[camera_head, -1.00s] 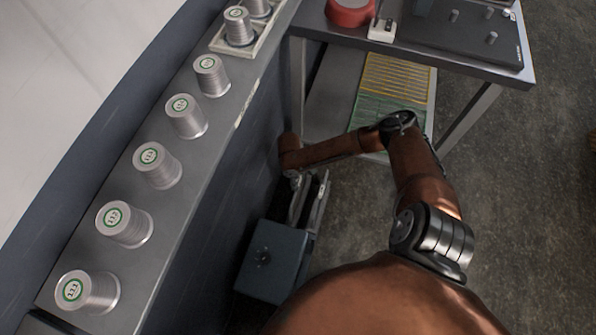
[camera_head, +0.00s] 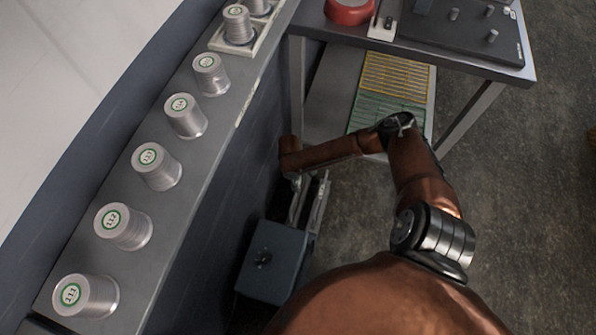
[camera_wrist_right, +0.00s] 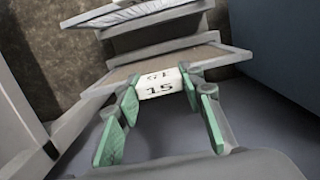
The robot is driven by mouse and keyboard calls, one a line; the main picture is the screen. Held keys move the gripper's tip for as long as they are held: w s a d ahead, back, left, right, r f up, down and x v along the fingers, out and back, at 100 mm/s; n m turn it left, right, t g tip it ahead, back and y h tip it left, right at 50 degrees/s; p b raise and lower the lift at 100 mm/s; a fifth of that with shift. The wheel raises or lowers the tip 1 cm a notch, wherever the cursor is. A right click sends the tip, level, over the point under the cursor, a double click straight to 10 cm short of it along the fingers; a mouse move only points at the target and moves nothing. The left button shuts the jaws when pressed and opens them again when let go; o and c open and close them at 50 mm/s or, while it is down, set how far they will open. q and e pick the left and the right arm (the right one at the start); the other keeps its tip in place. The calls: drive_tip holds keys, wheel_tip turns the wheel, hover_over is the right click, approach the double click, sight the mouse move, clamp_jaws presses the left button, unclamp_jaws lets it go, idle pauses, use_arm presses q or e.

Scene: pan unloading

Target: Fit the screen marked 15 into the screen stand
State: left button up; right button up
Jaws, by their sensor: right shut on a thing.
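The screen marked 15 (camera_wrist_right: 203,58) is a flat, brownish panel with a pale grey frame in the right wrist view. Its white label (camera_wrist_right: 160,84) reads 15 and faces my wrist camera. My right gripper (camera_wrist_right: 160,95) has its green finger pads on both sides of the label and is shut on the screen's near edge. In the head view my right gripper (camera_head: 296,188) hangs low beside the dark bench side, small and partly hidden by its own arm. I cannot clearly pick out the screen stand. My left gripper is out of view.
Several silver spools (camera_head: 157,167) stand along the grey ledge (camera_head: 203,165). A blue-grey box (camera_head: 272,262) sits low near my gripper. A table (camera_head: 470,72) with a red round object (camera_head: 350,10) stands behind. Another pale-framed panel (camera_wrist_right: 140,14) lies beyond the held screen. Open floor lies right.

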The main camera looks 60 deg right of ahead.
drive_tip(key=shift+f+b, duration=0.4)
drive_tip(key=shift+f, duration=0.7)
idle(0.6)
drive_tip(key=o, duration=1.3)
drive_tip(key=shift+c, duration=0.2)
wheel_tip(320, 180, up, 12)
drive_tip(key=w, duration=0.1)
drive_tip(key=shift+w+a, duration=0.2)
drive_tip(key=shift+w, duration=0.05)
